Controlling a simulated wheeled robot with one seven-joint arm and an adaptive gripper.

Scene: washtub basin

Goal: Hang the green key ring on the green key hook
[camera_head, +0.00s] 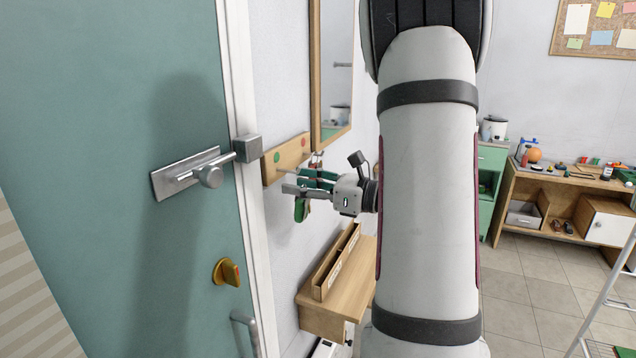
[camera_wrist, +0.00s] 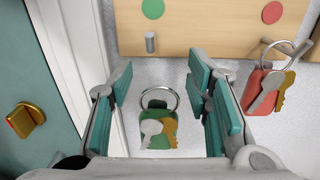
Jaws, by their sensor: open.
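The green key ring (camera_wrist: 160,140) is a metal loop with a green tag and two keys, one silver and one gold. In the wrist view it is between the spread teal fingers of my gripper (camera_wrist: 160,80), which is open. The green key hook (camera_wrist: 150,42) is a short metal peg below a green dot on a wooden board. The loop's top shows below the peg, apart from it in this view, and the peg looks bare. In the head view the green tag (camera_head: 302,210) hangs just below my gripper (camera_head: 298,182). Whether a finger touches the ring is unclear.
A red key ring (camera_wrist: 262,85) hangs under the red dot, close to my right finger. A teal door (camera_head: 110,120) with a lever handle (camera_head: 205,175) stands at left. A mirror (camera_head: 335,70) is above the board; a wooden shelf (camera_head: 345,285) is below.

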